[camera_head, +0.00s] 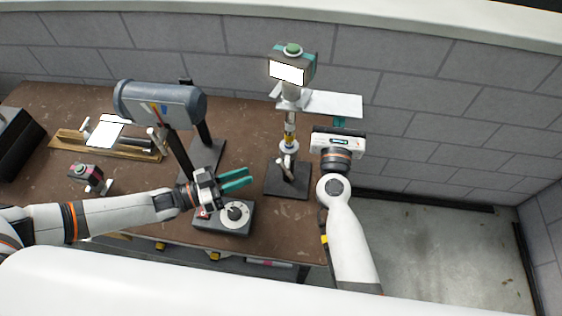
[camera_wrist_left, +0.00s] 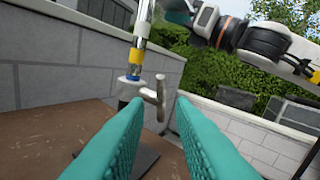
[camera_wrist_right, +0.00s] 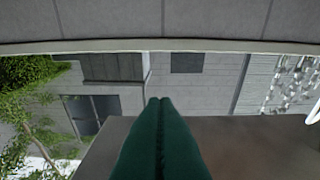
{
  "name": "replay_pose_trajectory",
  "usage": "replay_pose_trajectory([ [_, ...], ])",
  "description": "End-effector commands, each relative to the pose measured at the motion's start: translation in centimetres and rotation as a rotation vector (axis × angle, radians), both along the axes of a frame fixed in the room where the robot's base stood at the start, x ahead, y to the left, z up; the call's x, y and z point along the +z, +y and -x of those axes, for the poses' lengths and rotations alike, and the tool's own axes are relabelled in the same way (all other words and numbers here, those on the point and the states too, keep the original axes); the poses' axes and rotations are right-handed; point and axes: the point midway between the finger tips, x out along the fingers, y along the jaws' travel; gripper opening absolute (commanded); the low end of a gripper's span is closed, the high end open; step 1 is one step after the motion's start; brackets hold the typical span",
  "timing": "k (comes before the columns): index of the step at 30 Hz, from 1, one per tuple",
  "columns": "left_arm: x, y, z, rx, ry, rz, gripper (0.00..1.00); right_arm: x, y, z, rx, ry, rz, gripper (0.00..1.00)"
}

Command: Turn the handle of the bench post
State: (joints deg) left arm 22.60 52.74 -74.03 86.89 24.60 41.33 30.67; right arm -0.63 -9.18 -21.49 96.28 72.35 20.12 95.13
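The bench post (camera_head: 290,128) is a slim upright tube with a yellow band, on a dark square base (camera_head: 287,191). Its metal handle (camera_head: 288,168) sits low on the post and shows as a T-shaped lever in the left wrist view (camera_wrist_left: 152,95). My left gripper (camera_head: 251,178) is open and empty to the left of the handle. In the left wrist view its teal fingers (camera_wrist_left: 160,104) point at the handle, which appears between the tips; contact cannot be told. My right gripper (camera_wrist_right: 160,99) is shut and empty, right of the post, with its fingers mostly hidden in the head view.
A grey cylinder on a stand (camera_head: 160,103), a dial box (camera_head: 224,219), a small button box (camera_head: 86,172) and a wooden board (camera_head: 70,141) share the brown bench. A block wall stands behind.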

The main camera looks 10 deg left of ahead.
Motion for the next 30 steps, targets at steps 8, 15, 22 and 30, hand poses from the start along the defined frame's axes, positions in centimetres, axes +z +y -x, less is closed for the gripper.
replay_pose_trajectory([
  [8,0.2,-4.6,-2.7,-0.001,-0.002,0.004,0.22,0.3,0.0,0.0,0.0,-0.006,-0.001,0.0],
  [15,0.1,-8.1,-4.9,0.0,-0.001,0.002,0.22,0.3,0.0,0.0,0.0,-0.006,-0.001,0.0],
  [22,0.1,-9.6,-5.8,0.001,0.0,0.0,0.22,0.3,0.0,0.0,0.0,-0.006,-0.001,0.0],
  [30,0.0,-9.6,-5.9,0.002,0.001,0.0,0.22,0.3,0.0,0.0,-0.001,-0.006,-0.001,0.0],
])
